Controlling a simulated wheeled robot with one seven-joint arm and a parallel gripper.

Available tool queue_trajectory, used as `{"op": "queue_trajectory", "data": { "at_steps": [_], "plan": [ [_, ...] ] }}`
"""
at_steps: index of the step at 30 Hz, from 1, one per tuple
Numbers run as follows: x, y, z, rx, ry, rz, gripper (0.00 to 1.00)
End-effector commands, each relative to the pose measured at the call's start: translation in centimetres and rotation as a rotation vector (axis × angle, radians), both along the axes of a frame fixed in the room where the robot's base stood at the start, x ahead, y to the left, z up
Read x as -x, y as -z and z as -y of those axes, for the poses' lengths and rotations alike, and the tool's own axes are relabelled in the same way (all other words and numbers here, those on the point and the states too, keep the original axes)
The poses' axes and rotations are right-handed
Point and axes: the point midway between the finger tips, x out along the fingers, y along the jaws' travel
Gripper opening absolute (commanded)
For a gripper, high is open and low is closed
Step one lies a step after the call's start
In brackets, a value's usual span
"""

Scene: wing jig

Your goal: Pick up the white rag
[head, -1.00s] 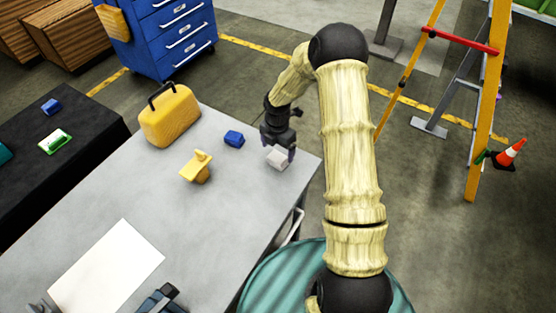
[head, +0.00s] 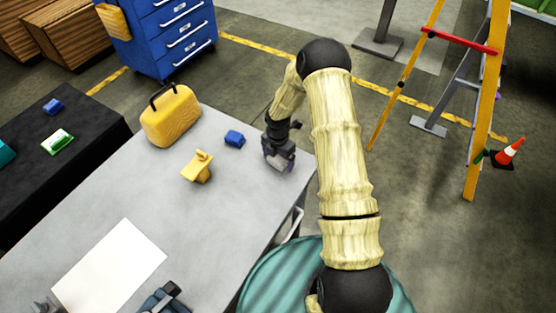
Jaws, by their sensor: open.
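My gripper (head: 280,161) is low over the far right corner of the grey table (head: 210,225), pointing down. Its jaws are open. The white rag, a small pale folded block, lay on the table at this spot in the earlier head view. Now my gripper covers it almost wholly, so I cannot make out its outline. I cannot tell whether the fingers stand around the rag or touch it.
A blue rag-like block (head: 234,138) lies just left of my gripper. A yellow tool (head: 198,167) and a yellow case (head: 171,116) stand farther left. A white sheet (head: 110,268) lies at the front. A ladder (head: 485,100) stands right, clear of the table.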

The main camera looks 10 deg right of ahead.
Motion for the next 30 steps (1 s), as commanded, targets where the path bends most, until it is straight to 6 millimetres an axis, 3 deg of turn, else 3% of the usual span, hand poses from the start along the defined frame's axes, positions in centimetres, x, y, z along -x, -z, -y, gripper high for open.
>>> {"op": "queue_trajectory", "data": {
  "at_steps": [1, 6, 8, 20, 30],
  "plan": [
    [0.0, 0.0, 0.0, 0.0, 0.0, 0.0, 0.83],
    [0.0, 0.0, 0.0, 0.0, 0.0, 0.0, 0.5],
    [0.0, 0.0, 0.0, 0.0, 0.0, 0.0, 0.41],
    [-0.1, -0.9, 0.0, -0.001, 0.001, 0.003, 0.41],
    [-0.1, -6.7, 0.1, 0.0, 0.003, 0.005, 0.41]
  ]
}}
